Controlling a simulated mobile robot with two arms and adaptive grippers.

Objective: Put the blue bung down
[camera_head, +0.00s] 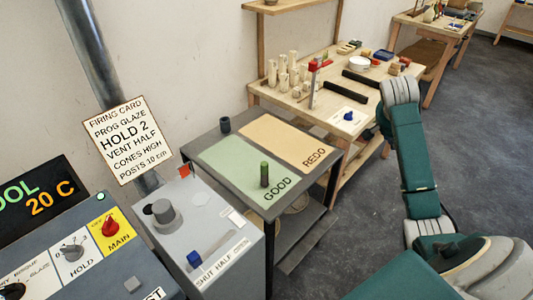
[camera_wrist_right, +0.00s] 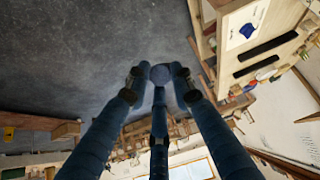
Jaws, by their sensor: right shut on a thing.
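My right gripper (camera_head: 383,122) shows small and dark below the bend of my right arm, beside the right end of the wooden workbench; its fingertips are hard to make out in the head view. In the right wrist view its fingers (camera_wrist_right: 160,77) are closed around a round, dull blue-grey end, which I take for the blue bung (camera_wrist_right: 160,74). The bung is held in the air, with dark floor behind it. The rest of it is hidden by the fingers. My left gripper is not in view.
The workbench (camera_head: 300,110) bears a white card (camera_head: 340,119) with a small blue item (camera_head: 348,116), dark bars and pale cylinders.

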